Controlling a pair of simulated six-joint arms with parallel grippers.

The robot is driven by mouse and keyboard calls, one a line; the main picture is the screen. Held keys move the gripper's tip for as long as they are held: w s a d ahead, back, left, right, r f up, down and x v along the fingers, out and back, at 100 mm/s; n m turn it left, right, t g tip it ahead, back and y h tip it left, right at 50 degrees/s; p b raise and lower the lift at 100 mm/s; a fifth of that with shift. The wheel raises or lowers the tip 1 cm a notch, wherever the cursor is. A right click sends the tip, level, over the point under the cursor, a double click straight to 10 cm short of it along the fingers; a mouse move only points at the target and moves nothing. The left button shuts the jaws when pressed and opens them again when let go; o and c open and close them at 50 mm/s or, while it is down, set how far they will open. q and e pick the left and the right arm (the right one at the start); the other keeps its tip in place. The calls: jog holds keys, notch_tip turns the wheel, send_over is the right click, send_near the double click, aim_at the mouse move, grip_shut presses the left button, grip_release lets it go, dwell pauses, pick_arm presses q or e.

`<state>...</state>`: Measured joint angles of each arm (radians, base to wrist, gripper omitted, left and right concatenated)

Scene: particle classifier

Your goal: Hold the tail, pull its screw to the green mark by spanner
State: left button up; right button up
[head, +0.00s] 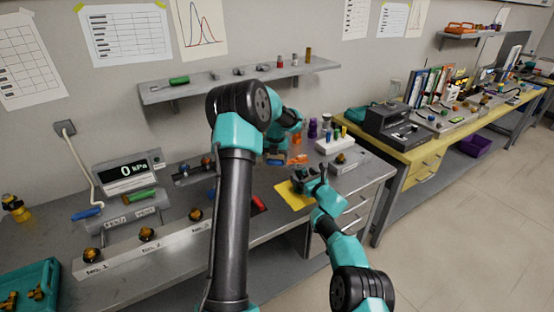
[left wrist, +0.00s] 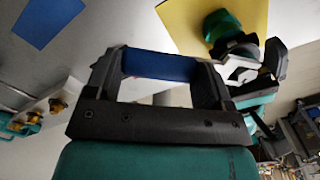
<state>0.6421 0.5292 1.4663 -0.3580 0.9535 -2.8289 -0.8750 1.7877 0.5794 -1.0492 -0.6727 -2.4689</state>
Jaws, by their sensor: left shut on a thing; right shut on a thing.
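My left gripper (left wrist: 162,75) is shut on a blue piece (left wrist: 160,65), which fills the gap between its two black fingers. In the head view my left gripper (head: 277,158) is small and partly covered by its own arm. My right gripper (head: 312,182) is over the yellow mat (head: 293,198) and shut on a small dark thing (head: 302,173), perhaps the tail. In the left wrist view the right gripper (left wrist: 255,68) is close by, with a green part (left wrist: 221,24) beside it over the yellow. The screw, the spanner's jaw and the green mark cannot be made out.
An orange tool (head: 297,160) lies near the left gripper. A white rack (head: 335,144) and a grey block (head: 345,163) stand to the right. My left arm hides the bench's middle. A pressure gauge (head: 127,172) and a numbered strip (head: 118,255) are at left.

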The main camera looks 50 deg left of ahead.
pick_arm(q)
jog(key=shift+s+a, duration=1.05)
jog(key=shift+r, duration=0.1)
jog(key=shift+s+a+r, duration=0.1)
jog(key=shift+r, duration=0.7)
jog(key=shift+s+a+r, duration=0.15)
jog(key=shift+r, duration=0.65)
jog(key=shift+s+a+r, duration=0.1)
jog(key=shift+r, duration=0.7)
jog(key=shift+s+d+n, duration=0.1)
jog(key=shift+d+n, duration=0.6)
jog(key=shift+d, duration=0.15)
jog(key=s+d+n, duration=0.4)
jog(key=d+n, duration=0.7)
jog(key=d, duration=0.2)
jog(key=shift+f, duration=0.2)
